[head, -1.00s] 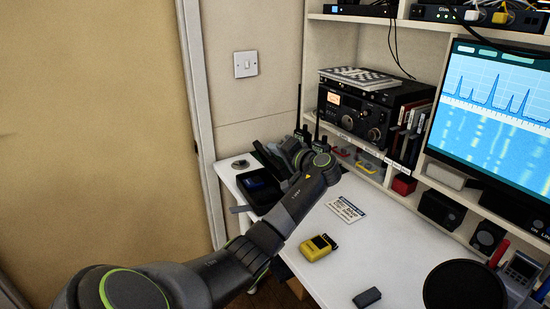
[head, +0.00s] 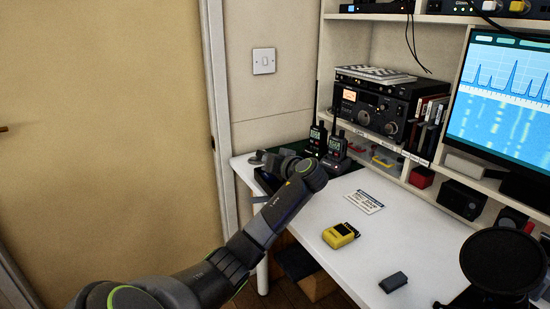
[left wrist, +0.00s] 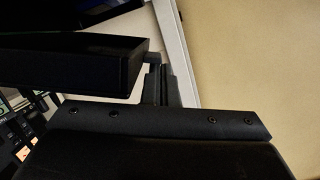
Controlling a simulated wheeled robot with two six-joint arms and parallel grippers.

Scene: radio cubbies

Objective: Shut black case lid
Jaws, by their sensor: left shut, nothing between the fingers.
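The black case (head: 266,181) sits at the far left end of the white desk, largely hidden behind my left wrist in the head view. I cannot make out its lid there, nor how far it stands open. My left gripper (head: 272,160) reaches over the case from the right, its fingers shut and empty. In the left wrist view the shut fingers (left wrist: 154,72) show just right of a black slab-like part (left wrist: 75,65). That part looks like the case or its lid; I cannot tell which, nor whether the fingers touch it. My right gripper is out of view.
Two handheld radios (head: 335,147) stand upright just behind my wrist. A large radio (head: 365,107) fills a cubby behind them.

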